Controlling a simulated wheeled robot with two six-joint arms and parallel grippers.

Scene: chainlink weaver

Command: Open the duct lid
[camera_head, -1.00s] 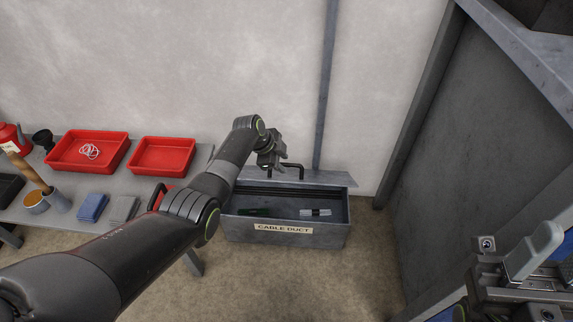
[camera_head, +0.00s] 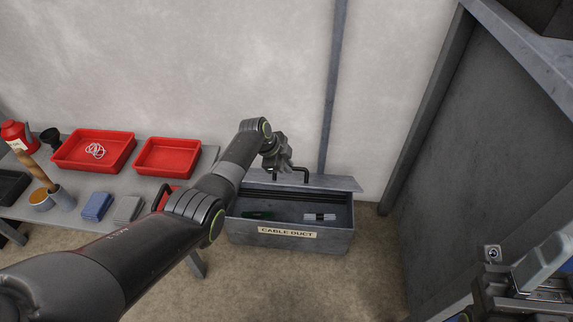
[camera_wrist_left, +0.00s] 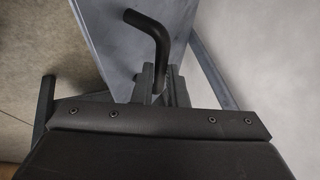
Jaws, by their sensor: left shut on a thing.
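The grey duct with the "CABLE DUCT" label (camera_head: 287,232) stands on the floor against the back wall. Its grey lid (camera_head: 338,183) is back at the rear edge and the duct's inside is uncovered. The lid has a black bar handle (camera_head: 299,170). My left gripper (camera_head: 277,168) is at the handle's left end. In the left wrist view the bent handle (camera_wrist_left: 150,30) runs down into my left jaws (camera_wrist_left: 160,85), which are shut on it. The lid panel (camera_wrist_left: 120,45) lies behind it.
A green item (camera_head: 257,215) and a pale item with dark bands (camera_head: 320,217) lie inside the duct. A table with red trays (camera_head: 168,157) stands to the left. The floor before the duct is clear.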

